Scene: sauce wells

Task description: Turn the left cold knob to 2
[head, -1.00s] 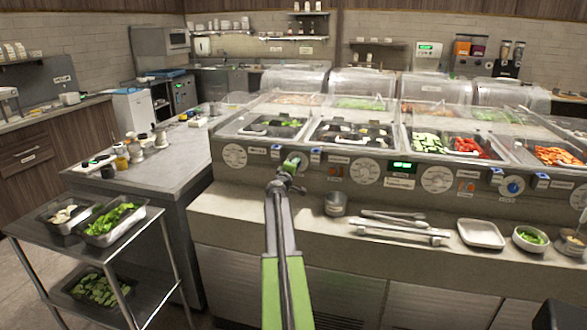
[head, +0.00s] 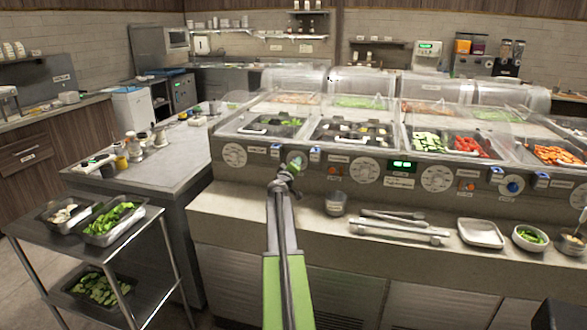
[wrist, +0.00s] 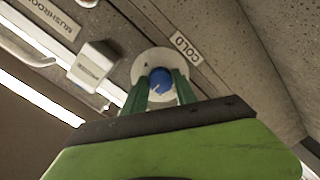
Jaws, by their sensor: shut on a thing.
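The left cold knob shows in the wrist view as a blue knob (wrist: 160,80) on a round white dial, with a COLD label (wrist: 187,47) beside it. My gripper (wrist: 157,92) has its two green fingers on either side of the blue knob and is shut on it. In the head view my gripper (head: 287,176) reaches the counter's front panel at the left dial (head: 296,160), covering part of it. The knob's pointer and the dial numbers are too small to read. Another blue knob (head: 513,187) sits on the panel at the right.
Several white dials and small labels line the panel (head: 364,170). A metal cup (head: 336,203), tongs (head: 400,230), a white tray (head: 481,233) and a bowl (head: 529,238) stand on the ledge below. A cart (head: 80,250) with food pans stands at the left.

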